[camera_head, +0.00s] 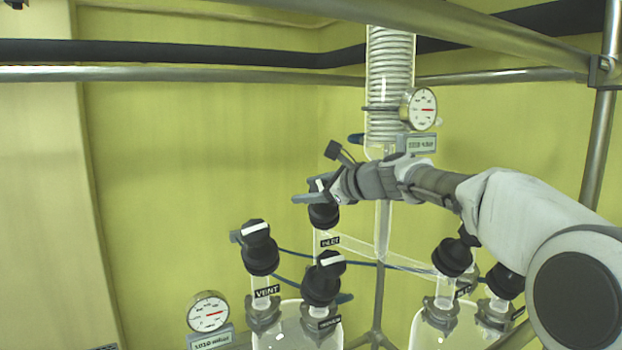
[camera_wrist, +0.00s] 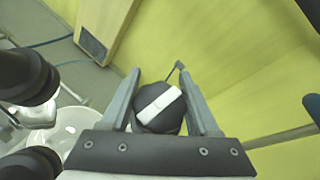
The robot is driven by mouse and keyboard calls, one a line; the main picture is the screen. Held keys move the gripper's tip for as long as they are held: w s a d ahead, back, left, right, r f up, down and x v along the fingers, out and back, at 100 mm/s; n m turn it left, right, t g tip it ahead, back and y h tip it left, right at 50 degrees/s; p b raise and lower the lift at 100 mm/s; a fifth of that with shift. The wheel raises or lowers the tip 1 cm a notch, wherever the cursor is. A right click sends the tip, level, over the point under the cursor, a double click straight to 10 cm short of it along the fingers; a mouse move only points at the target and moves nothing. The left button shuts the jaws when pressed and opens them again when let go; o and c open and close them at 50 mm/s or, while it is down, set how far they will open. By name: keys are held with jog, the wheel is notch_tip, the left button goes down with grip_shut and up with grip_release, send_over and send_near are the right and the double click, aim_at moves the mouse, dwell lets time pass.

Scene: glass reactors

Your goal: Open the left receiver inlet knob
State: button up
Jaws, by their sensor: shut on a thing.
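The left receiver inlet knob (camera_head: 323,215) is black with a white bar on top and sits above an INLET label (camera_head: 330,241). My gripper (camera_head: 312,192) reaches it from the right and is shut on it. In the wrist view the knob (camera_wrist: 159,107) lies between the two grey fingers of my gripper (camera_wrist: 160,100). Its white bar runs diagonally, from lower left to upper right. In the head view the fingers hide part of the knob's top.
The vent knob (camera_head: 260,250) stands to the left, and another black knob (camera_head: 322,280) stands just below. The right receiver's knobs (camera_head: 452,257) are under my arm. A glass coil column (camera_head: 390,85) with a gauge (camera_head: 419,108) rises behind. Metal rails cross above.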

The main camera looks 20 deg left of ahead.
aim_at(321, 187)
jog(key=shift+g, duration=0.3)
jog(key=o, duration=1.4)
jog(key=b+v, duration=0.1)
jog(key=v, duration=0.6)
jog(key=shift+s+d+b, duration=0.15)
jog(key=shift+d+b, duration=0.05)
jog(key=shift+b, duration=0.2)
